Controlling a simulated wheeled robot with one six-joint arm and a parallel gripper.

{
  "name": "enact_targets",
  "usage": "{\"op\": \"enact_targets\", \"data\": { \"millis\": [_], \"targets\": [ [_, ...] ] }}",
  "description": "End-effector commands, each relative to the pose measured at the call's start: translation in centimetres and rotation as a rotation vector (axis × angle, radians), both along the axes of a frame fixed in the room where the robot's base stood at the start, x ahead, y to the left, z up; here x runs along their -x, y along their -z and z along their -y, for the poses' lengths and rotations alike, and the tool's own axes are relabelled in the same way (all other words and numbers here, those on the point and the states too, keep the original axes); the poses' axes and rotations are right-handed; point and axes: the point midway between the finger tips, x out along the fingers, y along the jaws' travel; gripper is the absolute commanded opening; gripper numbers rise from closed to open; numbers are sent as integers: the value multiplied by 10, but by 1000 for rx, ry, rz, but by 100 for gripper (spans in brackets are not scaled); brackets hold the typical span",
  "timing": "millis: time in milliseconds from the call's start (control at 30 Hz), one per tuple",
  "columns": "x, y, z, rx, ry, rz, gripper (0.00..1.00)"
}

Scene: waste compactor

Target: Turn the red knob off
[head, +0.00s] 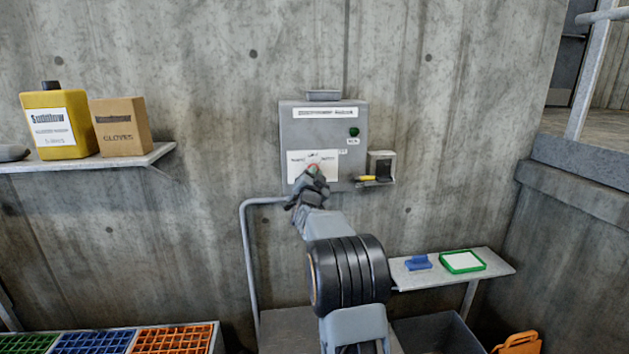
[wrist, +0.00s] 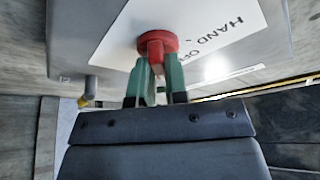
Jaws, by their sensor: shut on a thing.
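The red knob (wrist: 157,43) sits on the white label plate (wrist: 205,22) of a grey control box (head: 325,125) on the concrete wall. In the wrist view the label reads "HAND" and "OFF", partly covered and upside down. My gripper (wrist: 158,72) has its two green fingers at the knob, shut on it from the front. The knob's exact pointing direction cannot be told.
A green button (head: 354,132) is on the box's right side. A small dark holder (head: 381,165) with a yellow item (head: 366,178) is beside the box. A shelf with a yellow jug (head: 54,125) and a gloves carton (head: 121,126) is at left. A low shelf (head: 495,268) is at right.

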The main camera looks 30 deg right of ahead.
Motion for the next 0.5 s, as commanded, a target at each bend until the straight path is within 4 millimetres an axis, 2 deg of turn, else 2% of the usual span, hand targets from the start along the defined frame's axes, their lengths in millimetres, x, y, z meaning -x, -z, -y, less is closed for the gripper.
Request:
{"op": "enact_targets", "data": {
  "millis": [100,500],
  "targets": [
    [1,7,1,82,2,-35,0],
    [1,6,2,382,3,-180,0]
  ]
}}
